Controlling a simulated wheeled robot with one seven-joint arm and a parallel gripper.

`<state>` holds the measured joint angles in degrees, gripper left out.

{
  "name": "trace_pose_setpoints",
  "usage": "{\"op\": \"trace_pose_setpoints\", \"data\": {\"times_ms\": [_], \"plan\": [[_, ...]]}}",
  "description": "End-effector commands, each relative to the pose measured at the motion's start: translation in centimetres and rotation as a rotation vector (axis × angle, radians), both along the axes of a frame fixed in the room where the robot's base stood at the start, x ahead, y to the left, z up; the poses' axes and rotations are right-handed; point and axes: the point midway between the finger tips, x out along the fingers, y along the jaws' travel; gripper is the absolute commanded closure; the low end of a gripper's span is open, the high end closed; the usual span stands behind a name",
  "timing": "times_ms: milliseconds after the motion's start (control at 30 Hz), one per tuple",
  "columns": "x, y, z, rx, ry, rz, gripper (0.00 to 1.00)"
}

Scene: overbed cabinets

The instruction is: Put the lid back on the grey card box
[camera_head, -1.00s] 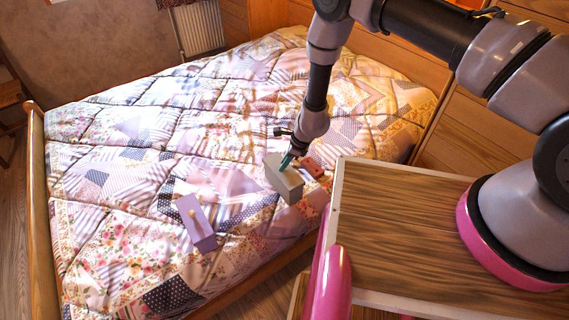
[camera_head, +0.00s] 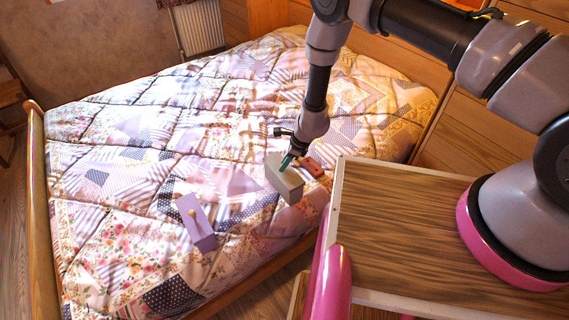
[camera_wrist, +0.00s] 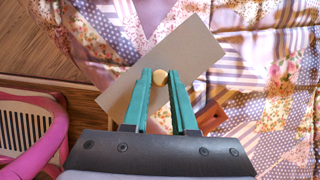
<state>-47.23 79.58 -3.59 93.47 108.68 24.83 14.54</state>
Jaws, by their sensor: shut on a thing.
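The grey card box (camera_head: 288,188) sits on the bed's near right part, just below my gripper (camera_head: 287,161). In the wrist view a flat grey-beige rectangular lid (camera_wrist: 190,52) with a round yellowish knob (camera_wrist: 160,76) lies under the fingers. My gripper (camera_wrist: 160,75) is shut on that knob, between the two green fingertips. The lid hides the box beneath it in the wrist view. I cannot tell whether the lid rests fully on the box or is slightly above it.
A small red box (camera_head: 313,167) stands close to the right of the grey box; part of it shows in the wrist view (camera_wrist: 211,116). A purple box (camera_head: 197,222) with a knob lies to the left. The patchwork quilt (camera_head: 130,190) is soft and uneven, with free room around.

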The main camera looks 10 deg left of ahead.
Motion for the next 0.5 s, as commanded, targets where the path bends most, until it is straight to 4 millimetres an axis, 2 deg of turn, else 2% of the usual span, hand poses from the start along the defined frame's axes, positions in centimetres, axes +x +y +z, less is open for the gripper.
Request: {"op": "trace_pose_setpoints", "data": {"times_ms": [433,467,500], "plan": [[0.01,0.00,-0.04,0.000,0.000,0.000,1.00],[0.01,0.00,-0.04,0.000,0.000,0.000,0.63],[0.01,0.00,-0.04,0.000,0.000,0.000,0.48]]}}
